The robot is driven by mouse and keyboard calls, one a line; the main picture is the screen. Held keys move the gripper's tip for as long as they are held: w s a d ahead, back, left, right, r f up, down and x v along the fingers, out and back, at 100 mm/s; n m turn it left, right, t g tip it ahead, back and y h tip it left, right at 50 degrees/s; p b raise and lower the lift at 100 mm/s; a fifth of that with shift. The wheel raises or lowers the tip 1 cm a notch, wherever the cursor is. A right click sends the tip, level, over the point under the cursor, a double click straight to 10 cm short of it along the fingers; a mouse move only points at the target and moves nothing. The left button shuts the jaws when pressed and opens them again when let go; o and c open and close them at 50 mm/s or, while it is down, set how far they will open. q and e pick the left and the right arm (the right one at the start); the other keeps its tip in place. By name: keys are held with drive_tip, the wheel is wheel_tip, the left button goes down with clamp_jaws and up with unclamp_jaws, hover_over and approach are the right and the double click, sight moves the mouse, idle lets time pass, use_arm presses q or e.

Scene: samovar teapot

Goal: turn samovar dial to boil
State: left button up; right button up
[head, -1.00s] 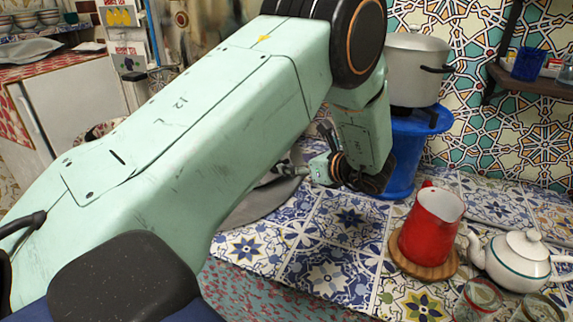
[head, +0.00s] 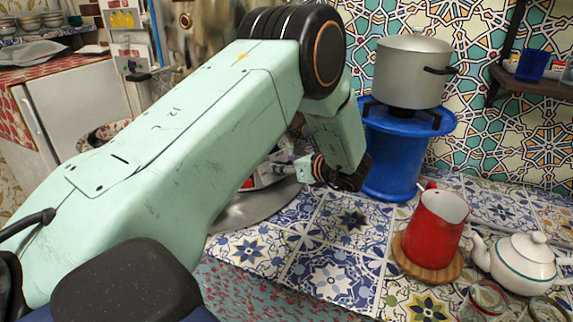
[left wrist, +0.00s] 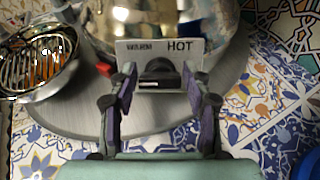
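The samovar's dial (left wrist: 160,74) is a dark knob on a pale label plate (left wrist: 190,46) in the left wrist view. The plate reads HOT on its right; the left word is too small to read. The shiny samovar body (left wrist: 145,20) rises behind it. My left gripper (left wrist: 158,92) is open, its purple-padded fingers on either side of the dial with gaps showing. In the head view my left gripper (head: 290,171) is small and partly hidden by its wrist, and my arm hides most of the samovar. My right gripper is not in view.
A round grey tray (head: 250,212) lies under the samovar. A red jug (head: 436,228) and white teapot (head: 522,258) stand at right on the tiled counter. A grey pot (head: 411,72) sits on a blue stand (head: 392,160). A wire-topped bowl (left wrist: 38,62) is left of the samovar.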

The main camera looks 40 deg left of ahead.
use_arm(q)
drive_tip(key=c, duration=0.7)
